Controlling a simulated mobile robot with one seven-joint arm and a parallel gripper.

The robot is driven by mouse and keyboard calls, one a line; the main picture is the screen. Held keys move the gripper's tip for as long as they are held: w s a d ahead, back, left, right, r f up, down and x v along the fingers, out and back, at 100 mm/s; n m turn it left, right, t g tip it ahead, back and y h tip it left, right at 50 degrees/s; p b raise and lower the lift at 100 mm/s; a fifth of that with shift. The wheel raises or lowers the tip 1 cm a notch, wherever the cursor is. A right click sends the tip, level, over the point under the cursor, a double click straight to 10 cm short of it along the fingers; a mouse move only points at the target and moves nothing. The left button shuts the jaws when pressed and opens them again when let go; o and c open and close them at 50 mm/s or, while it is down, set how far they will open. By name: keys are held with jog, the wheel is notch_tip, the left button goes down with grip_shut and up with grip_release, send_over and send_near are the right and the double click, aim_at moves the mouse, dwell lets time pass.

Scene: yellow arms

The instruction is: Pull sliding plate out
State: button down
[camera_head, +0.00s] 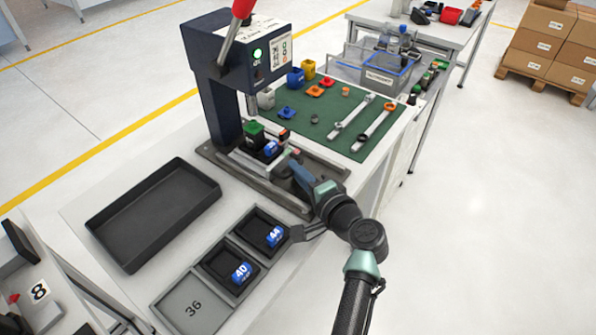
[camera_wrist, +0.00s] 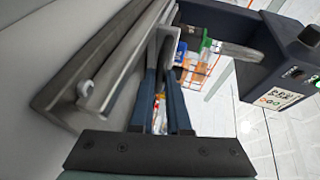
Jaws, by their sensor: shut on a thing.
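The dark press (camera_head: 222,95) stands on the bench with a red lever and a lit green light. The sliding plate (camera_head: 243,160) lies low in the press base, below the ram. A green block (camera_head: 254,130) and a blue part (camera_head: 271,149) sit on it. My gripper (camera_head: 289,163) reaches in from the right at the plate's near right end and is shut on the plate. In the wrist view my gripper's two dark blue fingers (camera_wrist: 165,45) close together at the plate's end; the exact contact is partly hidden.
A black tray (camera_head: 155,212) lies left of the press. Small bins (camera_head: 225,268) with blue parts marked 44 and 40 stand in front. A green mat (camera_head: 330,112) with coloured parts and two metal bars lies behind my arm. The floor at right is clear.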

jog(key=s+d, duration=0.7)
jog(key=d, duration=0.3)
jog(key=shift+s+d, duration=0.25)
jog(key=shift+f, duration=0.1)
jog(key=c, duration=1.2)
grip_release()
jog(key=shift+d, duration=0.1)
jog(key=shift+o, duration=0.2)
jog(key=shift+s, duration=0.1)
jog(key=v, duration=1.3)
jog(key=shift+r, duration=0.2)
